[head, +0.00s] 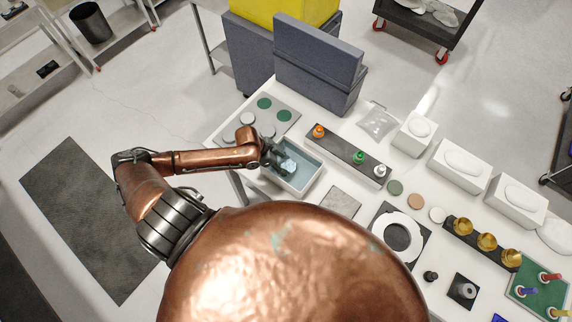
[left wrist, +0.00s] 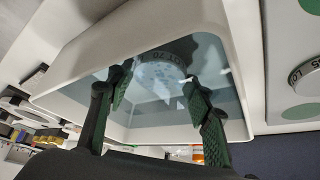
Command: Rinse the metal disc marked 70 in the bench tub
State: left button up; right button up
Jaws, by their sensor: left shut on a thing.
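The bench tub (head: 310,182) is a white-rimmed box with bluish water, near the left end of the white bench. My left gripper (head: 283,160) reaches into it from the left, angled down. In the left wrist view my left gripper (left wrist: 158,98) has its two green-padded fingers on either side of a pale grey disc (left wrist: 160,72). It is shut on this disc, whose edge lettering seems to include 70. The disc is inside the tub (left wrist: 90,52), at or under the water; its exact depth cannot be told. My right gripper is not in view.
A grey plate (head: 262,108) with green spots and several metal discs lies behind the tub. A dark rack (head: 340,152) with small bottles stands to its right. A grey square tile (head: 340,201) lies in front right. My copper body hides the bench's near edge.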

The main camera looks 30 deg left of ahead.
pick_arm(q)
jog(key=shift+d, duration=0.1)
jog(key=shift+d+p, duration=0.45)
jog(key=shift+d, duration=0.25)
jog(key=shift+r, duration=0.1)
notch_tip(320, 180, up, 2)
jog(key=shift+r+p, duration=0.15)
jog(key=shift+p, duration=1.1)
notch_tip(320, 180, up, 3)
jog(key=p, duration=0.3)
jog(key=shift+r+p, duration=0.35)
jog(key=shift+r, duration=0.8)
notch_tip(320, 180, up, 2)
jog(key=shift+r, duration=0.15)
